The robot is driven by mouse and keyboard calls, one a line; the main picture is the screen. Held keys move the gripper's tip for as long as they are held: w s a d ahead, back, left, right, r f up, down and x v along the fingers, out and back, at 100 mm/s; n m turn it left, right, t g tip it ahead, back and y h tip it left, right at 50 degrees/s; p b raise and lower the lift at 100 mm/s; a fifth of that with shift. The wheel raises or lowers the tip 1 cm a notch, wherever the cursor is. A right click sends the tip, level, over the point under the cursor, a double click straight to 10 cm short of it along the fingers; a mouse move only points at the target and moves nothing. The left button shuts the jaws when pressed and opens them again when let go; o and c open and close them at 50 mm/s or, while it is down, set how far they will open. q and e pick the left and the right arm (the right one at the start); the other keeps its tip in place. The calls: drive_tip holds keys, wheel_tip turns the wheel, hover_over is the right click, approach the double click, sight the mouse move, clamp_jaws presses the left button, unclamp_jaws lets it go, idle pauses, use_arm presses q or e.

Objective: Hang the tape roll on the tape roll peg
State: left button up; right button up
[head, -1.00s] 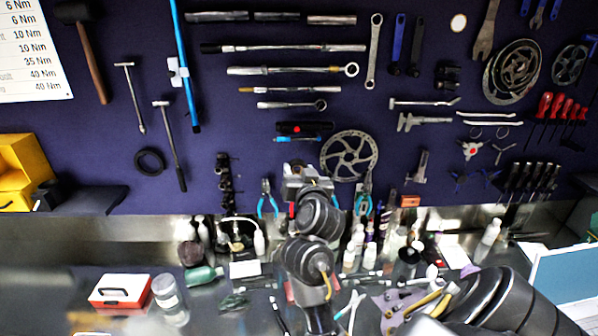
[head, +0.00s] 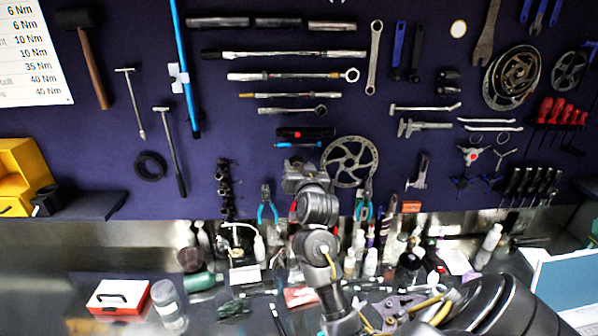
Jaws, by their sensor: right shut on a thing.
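My right gripper (head: 304,172) is up against or close in front of the dark blue tool wall, just left of a brake disc (head: 350,162). It is seen from behind, and its fingers point toward the wall. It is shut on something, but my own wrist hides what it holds. No tape roll can be made out for certain. A black ring (head: 150,165) hangs on the wall at the left; I cannot tell if it is a tape roll. The tape roll peg cannot be made out and may be behind my gripper. My left gripper is not in view.
A black tool with a red dot (head: 304,133) hangs just above my right gripper. Pliers (head: 267,207) hang to its left. Bottles (head: 371,262) crowd the bench below, with a red and white box (head: 118,297) at left. A dark shelf (head: 92,205) juts out at left.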

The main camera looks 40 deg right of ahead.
drive_tip(key=shift+w+d+f, duration=0.2)
drive_tip(key=shift+w+d, duration=0.45)
drive_tip(key=shift+w, duration=0.2)
drive_tip(key=shift+r, duration=0.1)
drive_tip(key=o, duration=1)
drive_tip(key=shift+o, duration=0.2)
